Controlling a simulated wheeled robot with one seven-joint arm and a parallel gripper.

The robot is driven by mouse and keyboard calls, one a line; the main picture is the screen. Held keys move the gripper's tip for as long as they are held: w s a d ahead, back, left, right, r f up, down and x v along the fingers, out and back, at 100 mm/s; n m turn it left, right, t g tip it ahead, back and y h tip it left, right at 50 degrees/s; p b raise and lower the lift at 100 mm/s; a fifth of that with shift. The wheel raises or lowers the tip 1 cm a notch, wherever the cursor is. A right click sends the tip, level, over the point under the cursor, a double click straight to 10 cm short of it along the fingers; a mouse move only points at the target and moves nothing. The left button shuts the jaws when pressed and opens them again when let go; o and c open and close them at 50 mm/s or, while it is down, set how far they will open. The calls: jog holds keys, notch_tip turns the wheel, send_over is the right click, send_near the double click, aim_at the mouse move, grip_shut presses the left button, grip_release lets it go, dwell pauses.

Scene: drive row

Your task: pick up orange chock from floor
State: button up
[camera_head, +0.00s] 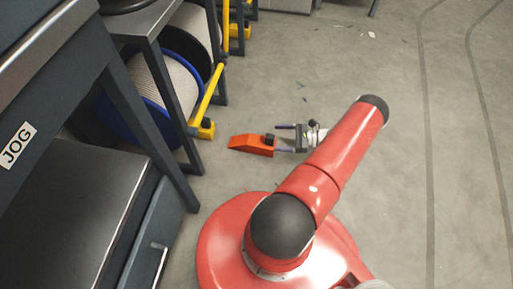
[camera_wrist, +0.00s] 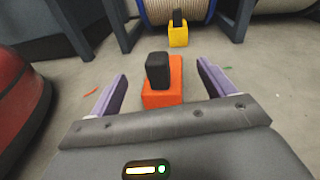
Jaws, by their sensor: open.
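The orange chock (camera_head: 250,144) is a wedge on the grey floor, with a black block-shaped grip on its tall end. Its thin end points left, toward the bench legs. My gripper (camera_head: 285,139) is low, just right of the chock's tall end. In the wrist view the chock (camera_wrist: 163,95) lies ahead between the two purple fingers of my gripper (camera_wrist: 160,90). The fingers are open, with a gap on each side of the chock. The black grip hides part of the chock's top in that view.
A yellow chock with a yellow bar (camera_head: 205,128) stands left of the orange one, by a blue-rimmed cable drum (camera_head: 165,90). Dark bench legs (camera_head: 178,150) and a cabinet (camera_head: 70,215) stand at the left. The floor (camera_head: 400,170) at the right is clear.

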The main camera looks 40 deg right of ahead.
aim_at(266, 142)
jog(key=f+m+t, duration=0.1)
jog(key=s+f, duration=0.1)
jog(key=f, duration=0.1)
jog(key=f+m+t+h, duration=0.1)
jog(key=f, duration=0.1)
jog(key=shift+s+m+t, duration=0.3)
jog(key=shift+s, duration=0.05)
jog(key=x, duration=0.7)
jog(key=shift+w+a+r, duration=0.15)
jog(key=shift+w+r, duration=0.1)
jog(key=shift+r, duration=0.05)
jog(key=shift+c, duration=0.3)
jog(key=c, duration=1.2)
jog(key=shift+c, duration=0.4)
jog(key=shift+r, duration=0.15)
